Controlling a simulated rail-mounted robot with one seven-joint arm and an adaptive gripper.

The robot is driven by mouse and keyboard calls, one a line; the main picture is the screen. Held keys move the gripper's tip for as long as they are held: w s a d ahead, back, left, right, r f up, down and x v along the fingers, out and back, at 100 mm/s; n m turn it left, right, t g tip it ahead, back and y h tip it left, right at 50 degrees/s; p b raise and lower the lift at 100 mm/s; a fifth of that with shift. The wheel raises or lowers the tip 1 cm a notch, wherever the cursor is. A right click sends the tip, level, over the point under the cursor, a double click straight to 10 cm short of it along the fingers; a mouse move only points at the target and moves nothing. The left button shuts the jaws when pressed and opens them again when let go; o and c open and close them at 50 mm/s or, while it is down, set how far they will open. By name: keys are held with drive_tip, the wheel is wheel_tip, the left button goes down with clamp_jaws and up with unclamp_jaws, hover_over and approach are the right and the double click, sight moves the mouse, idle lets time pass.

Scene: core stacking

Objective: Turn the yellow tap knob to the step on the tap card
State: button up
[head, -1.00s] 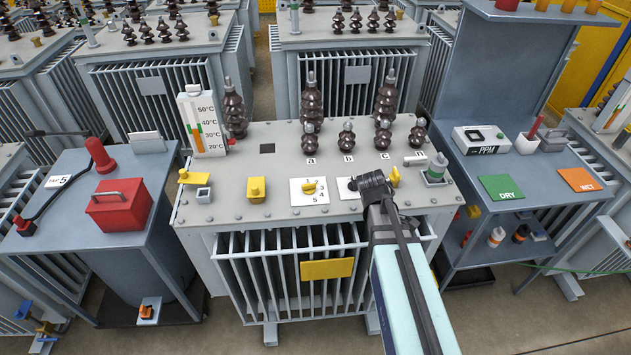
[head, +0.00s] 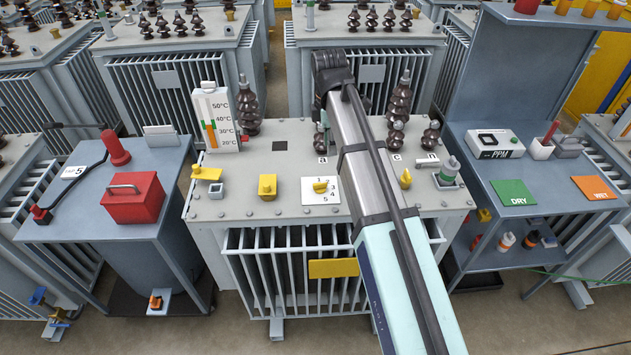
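The yellow tap knob (head: 320,186) sits on a white dial plate (head: 334,197) numbered around it, on the transformer's grey lid (head: 236,206). Its pointing direction is too small to tell surely. The tap card (head: 74,172) lies on the left bench and reads 5, with smaller print above. My gripper (head: 332,70) is the dark end of my arm, up beyond the knob towards the back of the lid. It is apart from the knob. Its fingers are not clear, so I cannot tell if it is open. My arm hides the lid right of the dial.
Brown bushings (head: 398,104) and a thermometer board (head: 214,119) stand at the back of the lid. Another yellow fitting (head: 267,186) is left of the dial, and a yellow piece (head: 405,179) is right of my arm. A red box (head: 130,200) is on the left bench.

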sight(320, 183)
drive_tip(key=shift+n+y, duration=0.3)
drive_tip(key=shift+n, duration=0.1)
drive_tip(key=a+f+p, duration=0.1)
drive_tip(key=f, duration=0.4)
drive_tip(key=f+p, duration=0.1)
drive_tip(key=f, duration=0.4)
drive_tip(key=a+f+p, duration=0.1)
drive_tip(key=f+p, duration=0.1)
drive_tip(key=f, duration=0.3)
drive_tip(key=shift+w+a+f, duration=0.15)
drive_tip(key=shift+a+f, duration=0.05)
drive_tip(key=shift+a, duration=0.1)
clamp_jaws()
